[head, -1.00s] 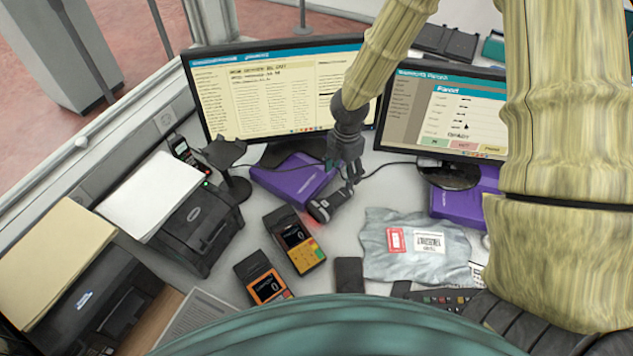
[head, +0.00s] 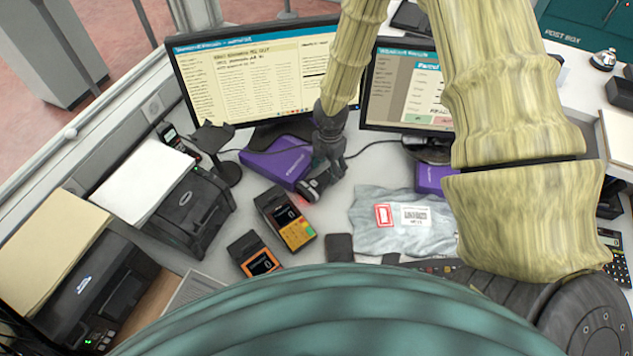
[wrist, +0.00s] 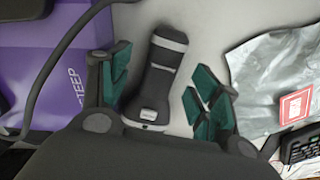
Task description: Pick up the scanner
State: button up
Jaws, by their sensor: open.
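The scanner (wrist: 157,82) is a dark handheld device with light grey bands, lying on the white counter. In the wrist view it lies between the two teal-padded fingers of my gripper (wrist: 157,88), with a gap showing on each side. My gripper is open. In the head view my gripper (head: 325,168) is over the scanner (head: 314,188), whose lower end shows with a red glow beside it; the rest is partly hidden by my fingers.
A purple box (head: 278,160) lies close on the left, and a grey parcel bag (head: 375,222) on the right. Two card terminals (head: 288,219) (head: 256,258) stand nearer. Monitors (head: 255,75) (head: 407,88) stand behind. A dark cable (wrist: 65,65) runs near the left finger.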

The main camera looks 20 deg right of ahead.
aim_at(328, 174)
jog(key=shift+s+a+f, duration=0.1)
jog(key=shift+s+f, duration=0.1)
jog(key=shift+s, duration=0.1)
jog(key=shift+s+f, duration=0.1)
jog(key=shift+f, duration=0.25)
jog(key=shift+w+f+p, duration=0.15)
jog(key=shift+w+f, duration=0.05)
jog(key=shift+f, duration=0.35)
jog(key=shift+w+f+p, duration=0.15)
jog(key=shift+w+f, duration=0.05)
jog(key=shift+f, duration=0.3)
jog(key=shift+s+r, duration=0.2)
jog(key=shift+w+f, duration=0.1)
jog(key=c, duration=1.2)
jog(key=shift+c, duration=0.2)
